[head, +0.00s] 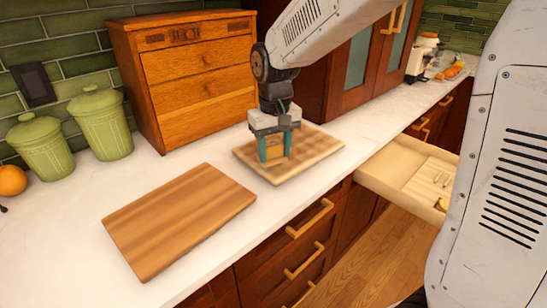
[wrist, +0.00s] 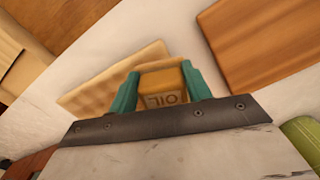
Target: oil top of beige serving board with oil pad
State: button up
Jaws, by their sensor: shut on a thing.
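The beige serving board (head: 322,146) lies flat on the white counter, below my gripper; it also shows in the wrist view (wrist: 95,91). Its top has lighter and darker brown patches. My gripper (head: 275,157) points down over the board's left part and is shut on the oil pad (head: 273,144). The pad is a tan block marked OIL, held between the teal fingers, and shows in the wrist view (wrist: 164,87). The pad is at or just above the board's top; I cannot tell whether it touches. The gripper hides part of the board.
A brown striped wooden board (head: 180,220) lies to the left on the counter (head: 75,210). A wooden drawer box (head: 190,75) stands behind, with green canisters (head: 103,125) and an orange (head: 12,180) at left. An open drawer (head: 405,180) juts out at right.

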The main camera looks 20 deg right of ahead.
jog(key=shift+r, duration=1.65)
